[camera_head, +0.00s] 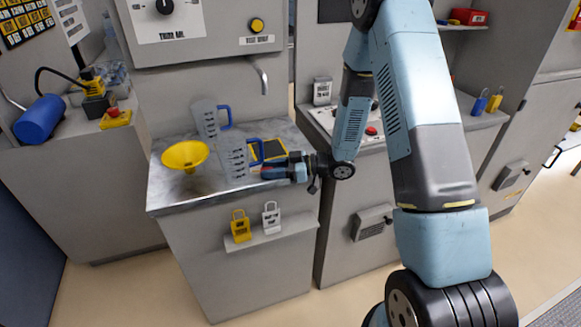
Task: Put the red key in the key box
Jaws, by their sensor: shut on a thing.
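My gripper (272,170) is over the grey counter, beside the front clear jug at its right. It is shut on a small red thing, which looks like the red key (268,172); the fingers hide most of it, so its shape is unclear. A small light grey box (322,91) with a dark marking stands at the back of the counter to the right. It may be the key box, but its label is too small to read. My gripper is well to the left of and nearer than this box.
Two clear jugs with blue handles, a rear one (206,118) and a front one (234,158), and a yellow funnel (185,155) crowd the counter (172,198). A tap (262,78) hangs above. Yellow (241,226) and white (271,218) padlocks are on the front ledge.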

